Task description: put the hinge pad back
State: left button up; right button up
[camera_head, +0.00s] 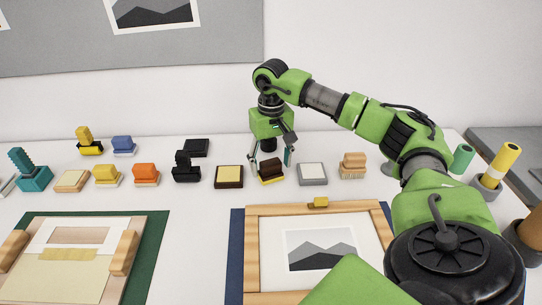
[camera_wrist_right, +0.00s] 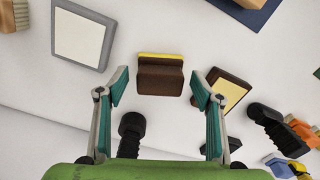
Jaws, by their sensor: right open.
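A dark brown block with a yellow layer along its lower edge (camera_head: 271,173) stands in the row of small items at the back of the white table. I cannot tell from its look alone whether it is the hinge pad. My right gripper (camera_head: 271,160) is just above it, pointing down, with its fingers apart. In the right wrist view the brown block (camera_wrist_right: 160,78) lies between and slightly beyond the two open fingertips (camera_wrist_right: 159,90), with clear gaps on both sides. The gripper is empty. My left gripper is not in view.
A cream pad in a dark frame (camera_head: 229,176) and a grey-framed white pad (camera_head: 312,174) flank the block. A wooden brush (camera_head: 353,165) stands further right. In front lies a wooden frame with a mountain picture (camera_head: 251,255). Several coloured stampers stand left.

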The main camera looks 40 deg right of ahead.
jog(key=shift+r+p, duration=3)
jog(key=shift+r, duration=0.95)
notch_tip(320, 180, up, 12)
